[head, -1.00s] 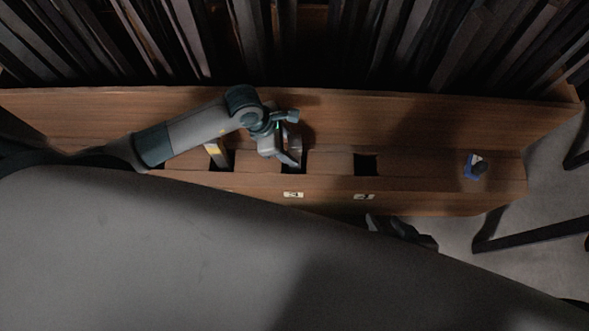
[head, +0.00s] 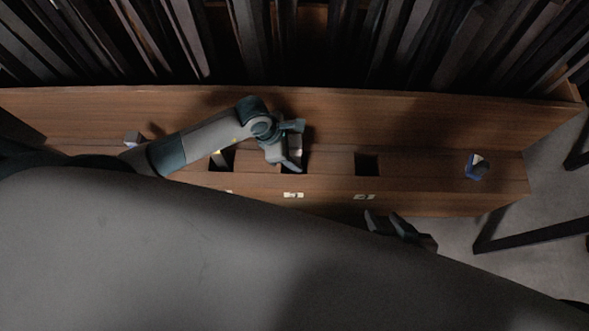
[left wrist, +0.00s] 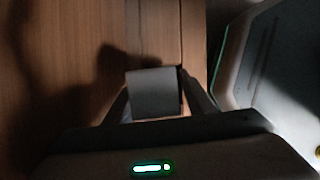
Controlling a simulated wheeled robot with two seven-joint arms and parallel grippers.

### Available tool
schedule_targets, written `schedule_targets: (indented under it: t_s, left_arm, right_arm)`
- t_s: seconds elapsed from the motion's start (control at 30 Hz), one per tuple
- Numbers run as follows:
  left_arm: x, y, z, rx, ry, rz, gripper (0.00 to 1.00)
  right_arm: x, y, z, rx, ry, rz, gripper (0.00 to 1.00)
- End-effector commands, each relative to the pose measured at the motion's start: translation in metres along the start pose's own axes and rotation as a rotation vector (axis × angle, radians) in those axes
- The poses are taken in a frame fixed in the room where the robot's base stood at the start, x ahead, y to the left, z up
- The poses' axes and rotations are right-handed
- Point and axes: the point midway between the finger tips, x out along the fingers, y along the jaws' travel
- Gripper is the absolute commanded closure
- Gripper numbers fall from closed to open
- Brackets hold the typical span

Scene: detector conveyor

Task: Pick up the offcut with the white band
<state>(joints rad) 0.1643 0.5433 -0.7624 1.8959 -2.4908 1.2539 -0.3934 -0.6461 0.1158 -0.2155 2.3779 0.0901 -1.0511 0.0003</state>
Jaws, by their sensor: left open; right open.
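My left gripper (head: 292,163) is open over the middle square opening (head: 289,170) in the wooden bench. In the left wrist view a plain grey block (left wrist: 154,92) shows between its open fingers; I cannot tell whether they touch it. No white band can be made out on this block. A piece with a yellow band (head: 218,155) stands at the left opening, partly behind my left arm. My right gripper (head: 388,223) is open and empty near the bench's front edge, partly hidden by my own body.
The right opening (head: 367,164) looks dark and empty. A small blue and white item (head: 477,167) sits at the bench's right end, and a small pale item (head: 133,139) at the left. Small labels (head: 293,195) line the front. Dark upright boards stand behind.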

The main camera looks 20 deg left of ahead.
Motion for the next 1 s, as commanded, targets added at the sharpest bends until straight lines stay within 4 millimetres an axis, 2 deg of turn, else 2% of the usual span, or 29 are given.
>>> schedule_targets:
  t_s: [0.07, 0.2, 0.27, 1.0]
  left_arm:
    - [-0.0001, 0.0, -0.0001, 0.0, 0.0, 0.0, 0.53]
    - [-0.0001, 0.0, -0.0001, 0.0, 0.0, 0.0, 0.87]
    - [-0.0001, 0.0, -0.0001, 0.0, 0.0, 0.0, 1.0]
    - [-0.0003, 0.0001, -0.0001, 0.0, 0.0, 0.0, 1.0]
  right_arm:
    - [0.0003, 0.0, 0.0005, 0.0, -0.001, 0.0, 0.58]
    - [0.001, 0.0001, 0.0002, 0.001, -0.001, 0.0, 0.58]
    - [0.0012, 0.0002, -0.0004, 0.001, 0.0, 0.0, 0.58]
    - [0.0021, 0.0006, -0.0034, 0.002, 0.004, 0.001, 0.58]
